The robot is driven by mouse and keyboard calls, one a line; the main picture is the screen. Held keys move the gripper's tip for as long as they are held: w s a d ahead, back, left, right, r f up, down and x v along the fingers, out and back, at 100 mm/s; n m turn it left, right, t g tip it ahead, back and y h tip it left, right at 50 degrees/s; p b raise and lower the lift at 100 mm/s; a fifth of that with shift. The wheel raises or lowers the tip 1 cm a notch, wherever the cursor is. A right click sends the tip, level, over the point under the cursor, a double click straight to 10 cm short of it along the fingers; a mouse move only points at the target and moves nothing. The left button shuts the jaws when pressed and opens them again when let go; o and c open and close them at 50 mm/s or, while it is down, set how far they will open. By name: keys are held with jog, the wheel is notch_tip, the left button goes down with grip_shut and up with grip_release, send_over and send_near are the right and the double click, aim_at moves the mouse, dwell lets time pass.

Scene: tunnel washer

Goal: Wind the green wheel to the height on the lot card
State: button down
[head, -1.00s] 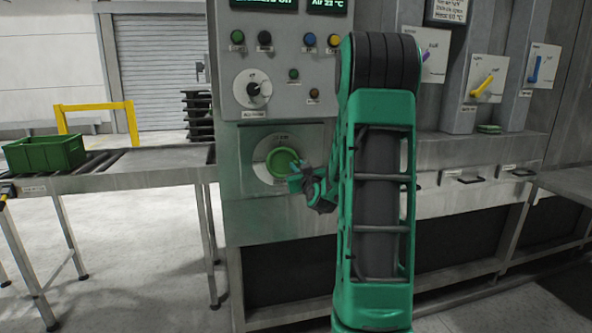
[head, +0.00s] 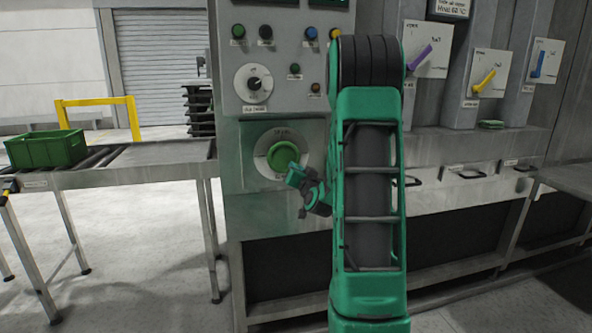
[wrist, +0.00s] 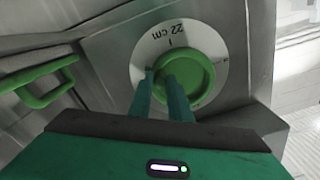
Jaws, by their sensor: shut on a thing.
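The green wheel (head: 283,153) sits on a pale round dial on the grey machine front. It also shows in the wrist view (wrist: 196,78), where the dial plate (wrist: 172,48) bears an upside-down "22 cm" and a short mark. My gripper (head: 296,172) is at the wheel's lower right in the head view. In the wrist view my gripper's two fingers (wrist: 166,78) are close together at the wheel's rim, shut on it. The fingertips partly cover the wheel's edge. I cannot pick out a lot card that I can read.
Above the wheel are a black knob (head: 254,84) and several coloured buttons. Purple (head: 419,57), yellow (head: 484,81) and blue (head: 539,64) levers stand at right. A green crate (head: 46,149) rests on the roller conveyor at left. A green handle (wrist: 35,85) shows in the wrist view.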

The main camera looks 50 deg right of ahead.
jog(key=shift+w+a+f+m, duration=0.15)
jog(key=shift+a+f+m, duration=0.2)
jog(key=shift+m, duration=0.15)
jog(key=c, duration=1.6)
grip_release()
jog(key=shift+c, duration=0.2)
jog(key=shift+d+r, duration=0.1)
